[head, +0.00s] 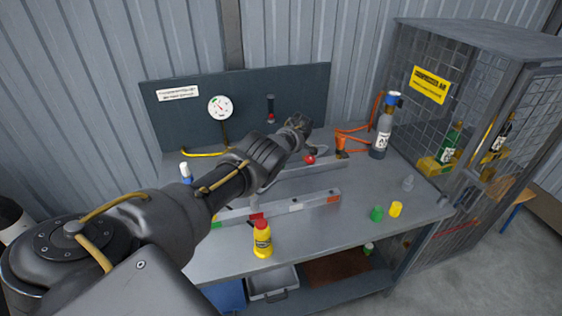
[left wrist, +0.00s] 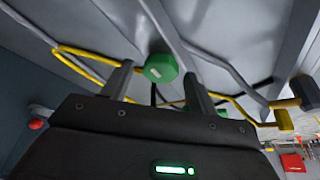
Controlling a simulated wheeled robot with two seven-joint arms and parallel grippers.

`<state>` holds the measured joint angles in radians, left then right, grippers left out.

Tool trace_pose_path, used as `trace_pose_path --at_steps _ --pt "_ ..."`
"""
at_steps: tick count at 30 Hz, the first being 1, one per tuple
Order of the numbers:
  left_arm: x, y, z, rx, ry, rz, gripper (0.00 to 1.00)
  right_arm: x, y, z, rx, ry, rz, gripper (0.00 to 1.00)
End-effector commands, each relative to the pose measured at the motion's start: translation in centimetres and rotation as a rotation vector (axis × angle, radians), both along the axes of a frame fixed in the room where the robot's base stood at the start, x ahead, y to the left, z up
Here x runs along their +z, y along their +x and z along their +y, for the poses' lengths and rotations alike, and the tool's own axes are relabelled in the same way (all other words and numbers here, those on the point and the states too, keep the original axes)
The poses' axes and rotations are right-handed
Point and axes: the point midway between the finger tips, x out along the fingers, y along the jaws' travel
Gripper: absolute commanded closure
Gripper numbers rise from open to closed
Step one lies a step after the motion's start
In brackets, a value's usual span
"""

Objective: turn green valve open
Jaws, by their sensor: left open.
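A green knob with flat sides, which looks like the green valve (left wrist: 160,68), shows in the left wrist view between and beyond my left gripper's (left wrist: 157,86) two fingers. The fingers are open and stand apart on either side of it in the picture; I cannot tell whether they touch it. In the head view my left gripper (head: 302,124) is over the back of the bench, in front of the dark panel. I cannot make out the green valve there; my left arm covers part of the bench. My right gripper is not in view.
The grey bench (head: 345,245) carries a yellow bottle (head: 263,241), a green cap (head: 376,213) and a yellow cap (head: 396,209). A red knob (head: 310,160) is below my gripper. A grey cylinder (head: 381,135) and mesh cage (head: 460,70) stand right. A gauge (head: 220,108) is on the panel.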

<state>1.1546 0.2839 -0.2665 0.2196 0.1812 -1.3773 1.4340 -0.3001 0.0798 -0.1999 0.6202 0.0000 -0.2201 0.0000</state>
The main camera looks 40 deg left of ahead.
Motion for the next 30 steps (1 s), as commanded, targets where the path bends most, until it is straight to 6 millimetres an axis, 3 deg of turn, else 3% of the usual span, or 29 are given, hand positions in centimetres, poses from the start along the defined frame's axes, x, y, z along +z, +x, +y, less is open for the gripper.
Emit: trace_pose_path --at_steps 5,12,18,30 --pt "1.8 0.2 -0.6 -0.002 0.000 -0.001 0.41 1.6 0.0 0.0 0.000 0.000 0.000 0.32" --pt "6.1 0.5 -2.3 -0.001 0.000 -0.002 0.41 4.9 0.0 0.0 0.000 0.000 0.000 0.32" --pt "8.7 0.7 -3.4 0.000 0.001 -0.001 0.41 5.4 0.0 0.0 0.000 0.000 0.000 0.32" --pt "9.9 0.8 -4.0 0.001 0.000 0.001 0.41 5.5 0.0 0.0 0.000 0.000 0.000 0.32"
